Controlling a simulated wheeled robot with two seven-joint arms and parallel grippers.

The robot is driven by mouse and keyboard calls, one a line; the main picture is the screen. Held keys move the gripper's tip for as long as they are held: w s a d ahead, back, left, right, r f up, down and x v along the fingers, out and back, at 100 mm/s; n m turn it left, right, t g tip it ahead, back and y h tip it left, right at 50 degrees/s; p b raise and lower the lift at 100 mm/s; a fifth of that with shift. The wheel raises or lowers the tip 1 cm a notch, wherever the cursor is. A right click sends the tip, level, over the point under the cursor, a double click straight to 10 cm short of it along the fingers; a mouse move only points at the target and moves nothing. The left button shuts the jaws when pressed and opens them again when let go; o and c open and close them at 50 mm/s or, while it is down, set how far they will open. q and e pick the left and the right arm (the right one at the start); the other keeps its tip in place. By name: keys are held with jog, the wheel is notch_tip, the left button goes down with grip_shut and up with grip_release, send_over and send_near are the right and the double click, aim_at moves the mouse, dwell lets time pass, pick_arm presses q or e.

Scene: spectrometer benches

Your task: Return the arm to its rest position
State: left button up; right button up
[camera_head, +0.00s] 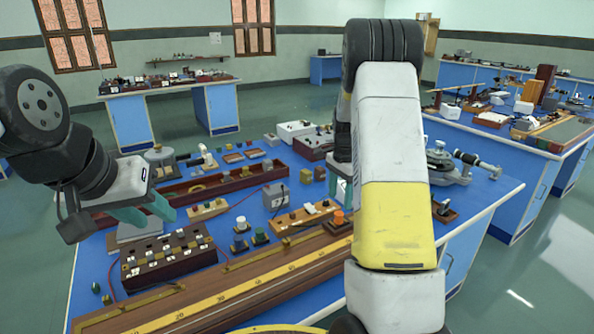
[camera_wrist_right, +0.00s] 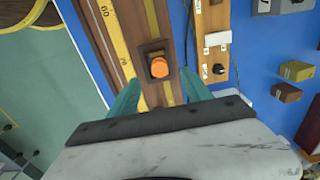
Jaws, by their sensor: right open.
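My right arm (camera_head: 392,160) reaches across the middle of the head view and mostly hides its own gripper. In the right wrist view my right gripper (camera_wrist_right: 160,90) is open, with its two teal fingers apart and nothing held. An orange knob on a dark block (camera_wrist_right: 158,67) shows in the gap between the fingers; I cannot tell how far below them it lies. My left gripper (camera_head: 150,212) hangs at the left over the bench, its teal fingers apart and empty.
The blue bench (camera_head: 284,247) carries a long wooden scale rail (camera_head: 230,290), a dark box with switches (camera_head: 165,262) and several small instruments. A round metal spectrometer (camera_head: 440,165) stands right of my right arm. Another blue bench (camera_head: 500,138) stands at the right, with open floor between.

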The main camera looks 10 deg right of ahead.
jog(key=s+a+r+n+t+y, duration=0.1)
jog(key=s+a+r+n+t, duration=0.2)
jog(key=s+r, duration=0.4)
jog(key=s+a+r+n+y, duration=0.1)
jog(key=s+a+r+n, duration=0.4)
jog(key=r, duration=0.4)
jog(key=s+a+r+n+t, duration=0.1)
jog(key=s+a+r+n, duration=0.1)
jog(key=s, duration=0.6)
jog(key=s+a+r+n+t, duration=0.2)
jog(key=s+a+n, duration=0.2)
jog(key=s, duration=0.4)
jog(key=shift+s+a+n, duration=0.4)
jog(key=shift+a, duration=0.2)
